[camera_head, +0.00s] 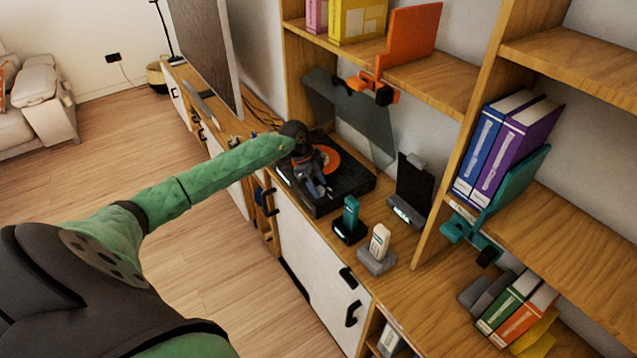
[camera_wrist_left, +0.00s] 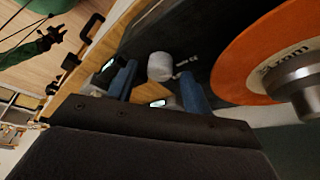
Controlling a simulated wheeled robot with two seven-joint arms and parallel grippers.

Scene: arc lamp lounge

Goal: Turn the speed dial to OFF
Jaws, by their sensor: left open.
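The black turntable (camera_head: 352,188) sits on the wooden cabinet with an orange record (camera_head: 333,158) on it and its clear lid raised. My left gripper (camera_head: 318,186) is over its near front corner, pointing down. In the left wrist view a pale grey round dial (camera_wrist_left: 160,66) stands on the dark deck, with small light marks beside it. The two blue fingertips of my left gripper (camera_wrist_left: 158,86) are apart, one on each side of the dial in the picture. I cannot tell whether they touch it. The gripper hides the dial in the head view.
A teal handset (camera_head: 351,214) and a white handset (camera_head: 380,242) stand in docks to the right of the turntable. The raised lid (camera_head: 365,125) is behind it. A green arm with dark fingers shows at the wrist view's upper left.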

